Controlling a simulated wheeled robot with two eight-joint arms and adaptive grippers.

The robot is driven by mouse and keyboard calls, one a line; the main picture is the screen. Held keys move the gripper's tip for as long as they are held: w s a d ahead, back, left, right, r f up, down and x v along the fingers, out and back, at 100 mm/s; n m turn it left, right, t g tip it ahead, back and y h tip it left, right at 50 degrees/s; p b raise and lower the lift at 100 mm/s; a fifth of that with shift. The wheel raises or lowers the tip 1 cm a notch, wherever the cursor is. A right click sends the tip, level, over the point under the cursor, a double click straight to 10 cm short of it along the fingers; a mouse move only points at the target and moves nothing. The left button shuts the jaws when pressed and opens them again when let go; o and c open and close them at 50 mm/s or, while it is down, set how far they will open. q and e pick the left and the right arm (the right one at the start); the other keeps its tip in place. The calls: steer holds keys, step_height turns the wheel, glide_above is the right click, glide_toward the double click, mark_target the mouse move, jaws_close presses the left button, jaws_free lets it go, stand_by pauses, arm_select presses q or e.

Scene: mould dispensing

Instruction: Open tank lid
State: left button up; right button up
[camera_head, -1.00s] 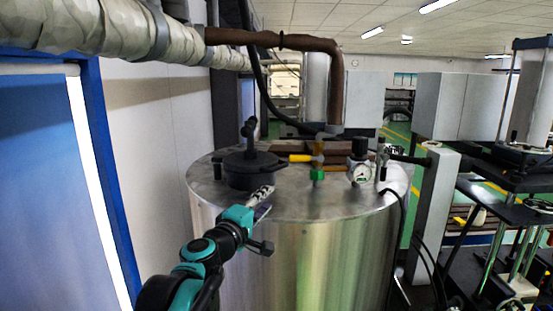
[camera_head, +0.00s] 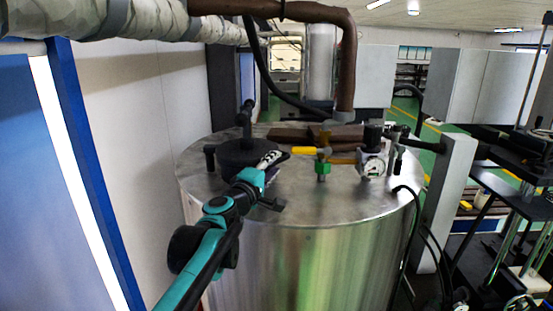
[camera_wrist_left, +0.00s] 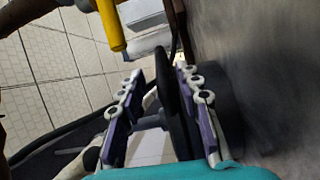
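The steel tank (camera_head: 300,200) stands in the middle of the head view. Its black round lid (camera_head: 236,155) sits on the left part of the tank top and looks shut. My left gripper (camera_head: 271,158) reaches to the lid's right front edge and hides part of it. In the left wrist view a black lid part (camera_wrist_left: 172,105) lies between the two fingers of my left gripper (camera_wrist_left: 160,85). The fingers are apart, with a gap showing on the left finger's side. Whether the right finger touches the black part is unclear. My right gripper is not in view.
A yellow-handled valve (camera_head: 304,151) and a pressure gauge (camera_head: 373,167) stand on the tank top to the right of the lid. A brown pipe (camera_head: 347,65) rises behind. A white wall and blue frame (camera_head: 88,160) are on the left.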

arm_select(q)
steer(key=x, duration=0.3)
steer(key=shift+w+a+f, duration=0.1)
steer(key=shift+w+f, duration=0.1)
steer(key=shift+w, duration=0.05)
steer(key=shift+s+r, duration=0.15)
steer(key=shift+s, duration=0.15)
steer(key=shift+w, duration=0.1)
jaws_close()
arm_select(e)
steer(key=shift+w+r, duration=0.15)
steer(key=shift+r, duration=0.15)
arm_select(q)
steer(key=shift+a, duration=0.1)
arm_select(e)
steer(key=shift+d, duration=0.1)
